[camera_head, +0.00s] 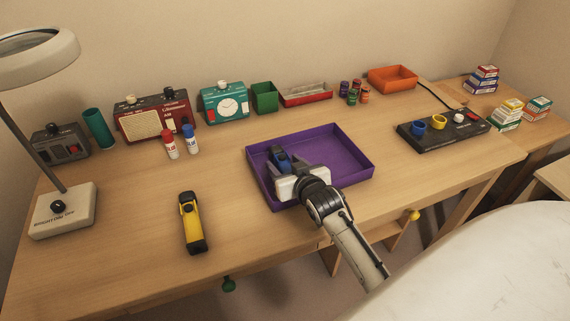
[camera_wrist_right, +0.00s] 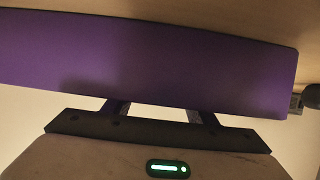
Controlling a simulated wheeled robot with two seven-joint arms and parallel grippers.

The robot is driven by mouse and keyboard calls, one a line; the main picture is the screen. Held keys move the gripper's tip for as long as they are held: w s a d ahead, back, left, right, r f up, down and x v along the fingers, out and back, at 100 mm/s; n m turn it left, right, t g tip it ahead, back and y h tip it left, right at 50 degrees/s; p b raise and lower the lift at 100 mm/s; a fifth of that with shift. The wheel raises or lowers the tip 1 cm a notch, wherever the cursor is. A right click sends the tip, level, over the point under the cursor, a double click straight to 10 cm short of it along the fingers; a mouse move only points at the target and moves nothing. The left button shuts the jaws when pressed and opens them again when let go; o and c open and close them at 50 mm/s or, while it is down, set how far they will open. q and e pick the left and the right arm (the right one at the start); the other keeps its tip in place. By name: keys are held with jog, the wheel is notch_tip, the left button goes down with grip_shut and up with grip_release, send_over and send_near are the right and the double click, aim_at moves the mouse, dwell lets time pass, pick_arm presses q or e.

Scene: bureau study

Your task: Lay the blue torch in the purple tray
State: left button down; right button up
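The blue torch (camera_head: 280,158) is inside the purple tray (camera_head: 347,151), near the tray's left side, at my right gripper's fingers. My right gripper (camera_head: 286,164) reaches into the tray from the front right, and the torch lies between its fingers. Whether they press on it is hidden. In the right wrist view the tray's wall (camera_wrist_right: 150,62) covers the fingertips and the torch; only the finger bases show, set apart. My left gripper is not in view.
A yellow torch (camera_head: 192,222) lies left of the tray. Red and blue glue bottles (camera_head: 190,139) stand behind it. A black control panel (camera_head: 443,131) is to the right. A lamp (camera_head: 62,208) stands at the far left. The desk between lamp and tray is mostly clear.

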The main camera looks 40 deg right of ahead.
jog(key=shift+r, duration=0.2)
jog(key=p+v, duration=0.1)
jog(key=v, duration=1.1)
